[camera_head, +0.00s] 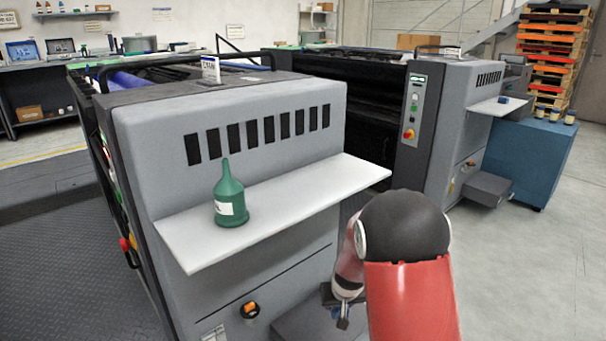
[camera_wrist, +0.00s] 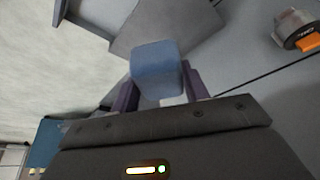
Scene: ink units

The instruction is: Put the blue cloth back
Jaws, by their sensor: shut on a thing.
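In the wrist view my gripper (camera_wrist: 160,88) is shut on the blue cloth (camera_wrist: 157,65), which looks like a folded, block-shaped bundle between the two fingers. In the head view my gripper (camera_head: 342,312) is low in front of the near grey machine, below its white shelf. The white shelf (camera_head: 290,200) on the near machine carries a green bottle (camera_head: 230,197) with a spout. The rest of this shelf is bare.
A second grey machine (camera_head: 459,110) stands behind with a small white shelf (camera_head: 497,107) bearing a small dark blue item (camera_head: 503,99). A blue cabinet (camera_head: 530,160) beside it holds several small jars. A grey step (camera_head: 489,187) sticks out low. Open floor lies to the right.

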